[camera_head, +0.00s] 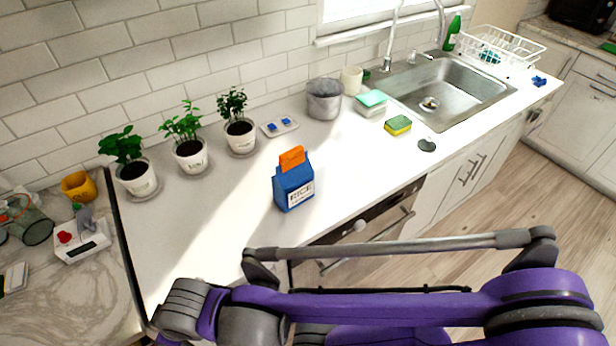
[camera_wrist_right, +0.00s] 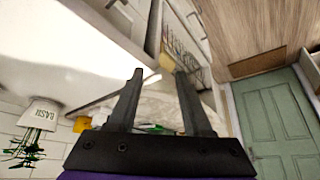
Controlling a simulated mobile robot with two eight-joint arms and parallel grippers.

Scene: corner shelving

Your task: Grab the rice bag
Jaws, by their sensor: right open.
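The rice bag (camera_head: 295,188) is a blue carton-like bag with an orange top and a white label reading RICE. It stands upright on the white counter near its front edge in the head view. My purple right arm crosses the bottom of the head view in front of the counter, and its gripper cannot be made out there. In the right wrist view my right gripper (camera_wrist_right: 160,95) shows two dark fingers spread apart with nothing between them. The rice bag is not seen in the wrist view. My left gripper is in neither view.
Potted plants (camera_head: 190,152) line the wall. A grey pot (camera_head: 324,100), a yellow-green sponge (camera_head: 398,125) and the sink (camera_head: 450,92) lie right of the bag. Bare counter (camera_head: 220,215) surrounds the bag.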

